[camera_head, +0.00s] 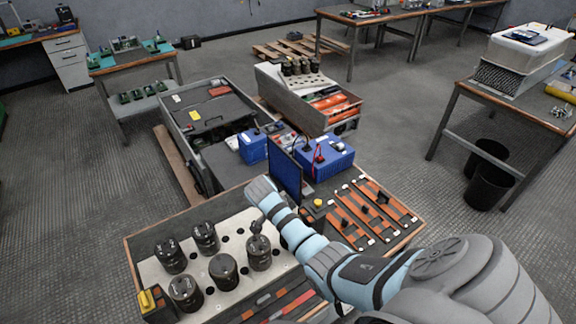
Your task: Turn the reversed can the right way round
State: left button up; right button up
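Several black cylindrical cans stand upright on the pale perforated plate (237,225) at the front left of the bench: a back can (205,238), a left can (171,257), a front can (185,294), a middle can (223,272) and a right can (259,254). Their terminals and markings are too small to tell which one is reversed. My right arm reaches in from the lower right. My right gripper (257,230) is small and dark, pointing down at the top of the right can. I cannot tell whether its fingers touch or grip it. My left gripper is out of view.
A yellow-topped box (149,301) sits at the plate's left corner. A dark upright panel (285,174) stands behind my wrist. Orange busbars with black switches (375,207) lie to the right. Blue units (325,157) stand behind. Empty holes show in the plate between the cans.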

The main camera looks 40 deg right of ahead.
jog(key=shift+f, duration=0.25)
jog(key=shift+w+r, duration=0.1)
jog(key=shift+p, duration=0.45)
dwell(0.4)
jog(key=shift+f, duration=0.6)
dwell(1.0)
jog(key=o, duration=1.7)
